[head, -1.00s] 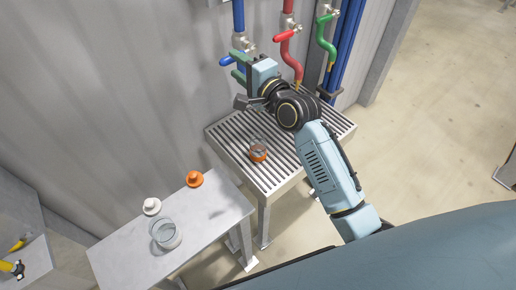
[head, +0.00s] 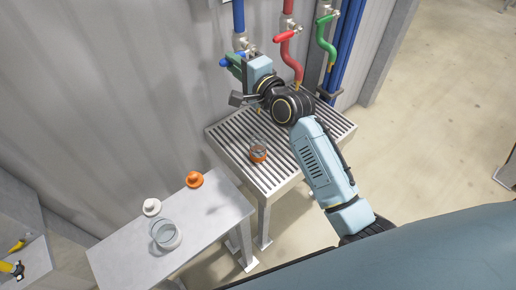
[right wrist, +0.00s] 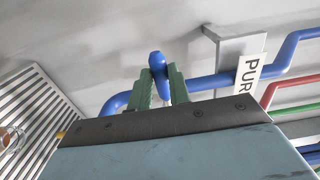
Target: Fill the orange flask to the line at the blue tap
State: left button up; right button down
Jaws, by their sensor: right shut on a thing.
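The orange flask (head: 258,152), clear glass with an orange band, stands upright on the slatted grate. Its fill line and liquid level are too small to read; part of it shows at the left edge of the right wrist view (right wrist: 10,138). My right gripper (head: 232,64) is at the blue tap, its green fingers (right wrist: 160,88) shut on the blue tap handle (right wrist: 157,62). The tap's spout is mostly hidden behind my right wrist. My left gripper is out of view.
The slatted grate (head: 222,133) stands against the wall. A red tap (head: 296,62) and a green tap (head: 326,45) hang to the right. A side table (head: 121,262) holds an orange stopper (head: 193,179), a white stopper (head: 151,206) and another glass flask (head: 165,233).

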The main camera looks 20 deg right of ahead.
jog(key=shift+w+d+f+n+b, duration=0.15)
jog(key=shift+f+n+b, duration=0.25)
jog(key=shift+f+n, duration=0.45)
jog(key=shift+s+d+f+n+b, duration=0.1)
jog(key=shift+f+n+b, duration=0.35)
jog(key=shift+n, duration=0.7)
jog(key=shift+w+d+f+n+b, duration=0.1)
jog(key=shift+d+f+n+b, duration=0.2)
jog(key=shift+n, duration=0.35)
jog(key=shift+w+d+f+n+b, duration=0.15)
jog(key=shift+f+n, duration=0.3)
jog(key=shift+n, duration=0.25)
jog(key=shift+d+f+n+b, duration=0.2)
jog(key=shift+f+n, duration=0.15)
jog(key=shift+n, duration=0.3)
